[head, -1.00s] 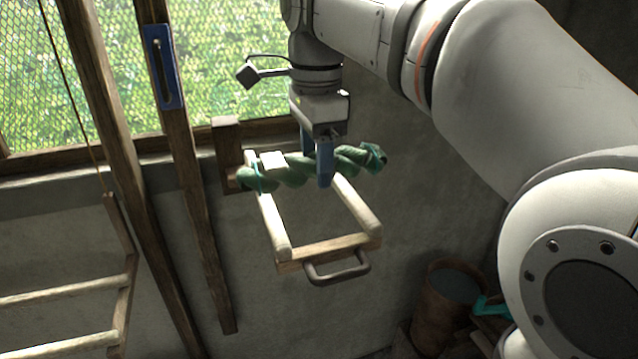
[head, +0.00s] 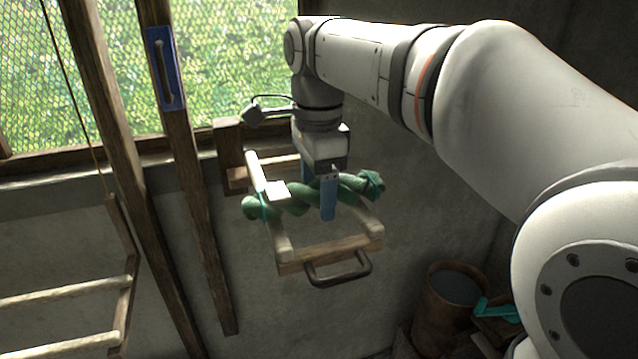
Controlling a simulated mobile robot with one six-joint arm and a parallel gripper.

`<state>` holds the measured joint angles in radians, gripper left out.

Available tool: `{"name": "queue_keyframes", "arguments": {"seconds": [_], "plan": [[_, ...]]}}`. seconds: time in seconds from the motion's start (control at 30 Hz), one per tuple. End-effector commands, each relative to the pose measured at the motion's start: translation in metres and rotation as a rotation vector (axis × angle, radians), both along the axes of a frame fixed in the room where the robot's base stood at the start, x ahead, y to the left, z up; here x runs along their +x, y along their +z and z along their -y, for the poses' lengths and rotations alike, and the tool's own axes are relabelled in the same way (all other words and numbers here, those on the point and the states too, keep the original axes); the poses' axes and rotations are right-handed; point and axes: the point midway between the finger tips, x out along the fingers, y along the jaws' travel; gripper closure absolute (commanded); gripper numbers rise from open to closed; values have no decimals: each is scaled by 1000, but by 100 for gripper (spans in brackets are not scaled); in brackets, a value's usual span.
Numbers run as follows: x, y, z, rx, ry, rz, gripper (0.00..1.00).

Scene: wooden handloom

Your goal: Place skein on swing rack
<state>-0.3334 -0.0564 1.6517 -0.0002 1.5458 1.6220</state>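The green twisted skein (head: 296,202) has a white tag and lies crosswise over the swing rack. The swing rack (head: 335,252) is a wooden frame with two pale rails and a dark handle at its front, projecting from the wall. My gripper (head: 318,188) points down between the rails, with one blue finger in front of the skein and one behind it. It looks shut on the skein's middle. The skein's ends reach out past both rails. Whether its underside touches the rails is hard to tell.
Wooden posts stand at the left, one with a blue-backed handle (head: 166,70). A ladder-like wooden rack (head: 65,342) is at lower left. A brown bucket (head: 445,305) stands on the floor at lower right, with a teal object (head: 497,308) beside it. A mesh window is behind.

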Motion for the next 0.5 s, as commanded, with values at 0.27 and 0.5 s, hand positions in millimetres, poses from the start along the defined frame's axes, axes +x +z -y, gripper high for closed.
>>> {"name": "queue_keyframes", "arguments": {"seconds": [0.27,0.5], "plan": [[0,2,0,0,-1,0,26],[1,32,0,1,-1,5,26]]}}
